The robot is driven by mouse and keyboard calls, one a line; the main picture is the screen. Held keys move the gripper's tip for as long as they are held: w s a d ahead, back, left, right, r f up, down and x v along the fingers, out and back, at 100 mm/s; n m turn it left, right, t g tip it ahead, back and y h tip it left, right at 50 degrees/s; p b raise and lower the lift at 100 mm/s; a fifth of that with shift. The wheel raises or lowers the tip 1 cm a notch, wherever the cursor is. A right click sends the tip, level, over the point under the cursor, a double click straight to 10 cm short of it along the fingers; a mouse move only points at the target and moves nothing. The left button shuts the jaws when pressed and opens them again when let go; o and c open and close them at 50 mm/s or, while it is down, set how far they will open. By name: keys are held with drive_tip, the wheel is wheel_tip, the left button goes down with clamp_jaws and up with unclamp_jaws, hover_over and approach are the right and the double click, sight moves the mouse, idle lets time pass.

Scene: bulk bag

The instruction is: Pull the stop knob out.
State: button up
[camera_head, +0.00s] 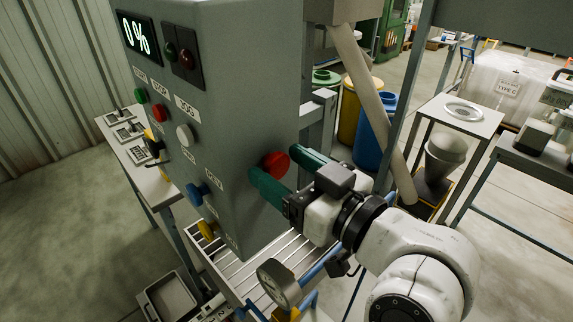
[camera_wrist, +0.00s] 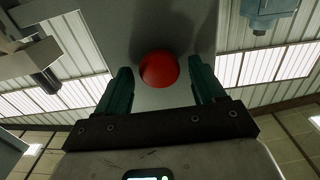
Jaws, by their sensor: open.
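The stop knob (camera_head: 276,164) is a red round button on the right side face of the grey control cabinet (camera_head: 245,110). In the wrist view the red knob (camera_wrist: 159,70) sits between my fingers, slightly beyond their tips. My gripper (camera_head: 285,172) has green fingers that are spread apart, one on each side of the knob. In the wrist view my gripper (camera_wrist: 161,78) shows clear gaps on both sides of the knob, so it does not grip it. How far the knob stands out from the panel cannot be told.
The cabinet front carries a display reading 0% (camera_head: 139,38) and several coloured buttons. A beige pipe (camera_head: 372,110) runs down behind my arm. A pressure gauge (camera_head: 277,284) is below the gripper. A slatted roller surface (camera_head: 255,268) lies under the cabinet.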

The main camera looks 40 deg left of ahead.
clamp_jaws()
idle(0.6)
